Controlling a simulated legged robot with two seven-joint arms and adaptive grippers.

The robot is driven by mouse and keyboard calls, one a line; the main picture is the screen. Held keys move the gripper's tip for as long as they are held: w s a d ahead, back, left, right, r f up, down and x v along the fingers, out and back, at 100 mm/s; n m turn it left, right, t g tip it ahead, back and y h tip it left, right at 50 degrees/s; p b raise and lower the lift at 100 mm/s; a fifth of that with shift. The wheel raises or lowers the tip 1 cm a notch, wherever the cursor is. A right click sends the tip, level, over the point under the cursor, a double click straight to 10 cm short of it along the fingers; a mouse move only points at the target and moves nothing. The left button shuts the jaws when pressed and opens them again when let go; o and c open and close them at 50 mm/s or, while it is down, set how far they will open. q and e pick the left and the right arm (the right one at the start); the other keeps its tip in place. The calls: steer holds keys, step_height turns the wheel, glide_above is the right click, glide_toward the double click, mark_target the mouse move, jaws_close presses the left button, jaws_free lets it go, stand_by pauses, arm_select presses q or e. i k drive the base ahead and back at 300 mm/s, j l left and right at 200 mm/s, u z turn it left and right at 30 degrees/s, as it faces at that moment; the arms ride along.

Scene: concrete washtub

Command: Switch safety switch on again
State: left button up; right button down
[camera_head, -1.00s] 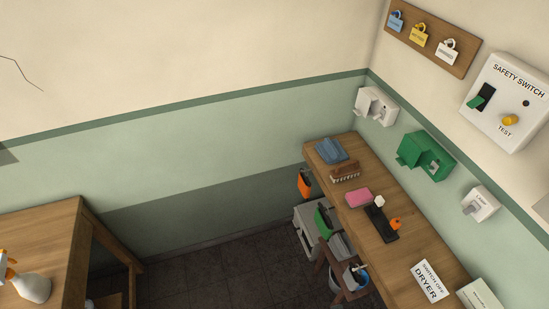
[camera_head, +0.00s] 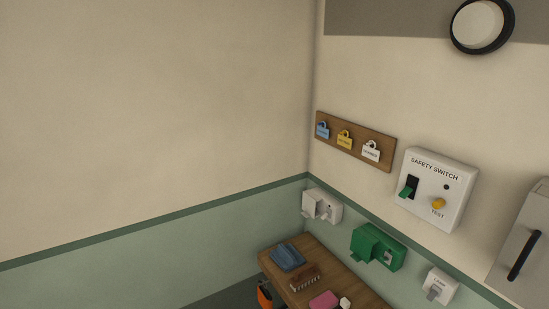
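The safety switch (camera_head: 436,189) is a white box on the right wall, labelled "SAFETY SWITCH". Its green lever (camera_head: 407,192) sits at the lower end of a black slot, tilted down and outward. A yellow button (camera_head: 438,203) marked "TEST" is to the right of the lever, with a small dark round spot above it. Neither of my grippers shows in the view.
A wooden board (camera_head: 354,141) with blue, yellow and white padlocks hangs left of the switch. Below are a white socket (camera_head: 322,206), a green box (camera_head: 377,247) and a lamp switch (camera_head: 440,285). A wooden counter (camera_head: 273,263) holds cloth, brush and sponge. A grey cabinet (camera_head: 522,250) is at right.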

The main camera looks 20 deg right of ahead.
mark_target(407, 190)
steer(key=j+z, duration=0.2)
steer(key=z, duration=1.25)
steer(key=k+l, duration=0.05)
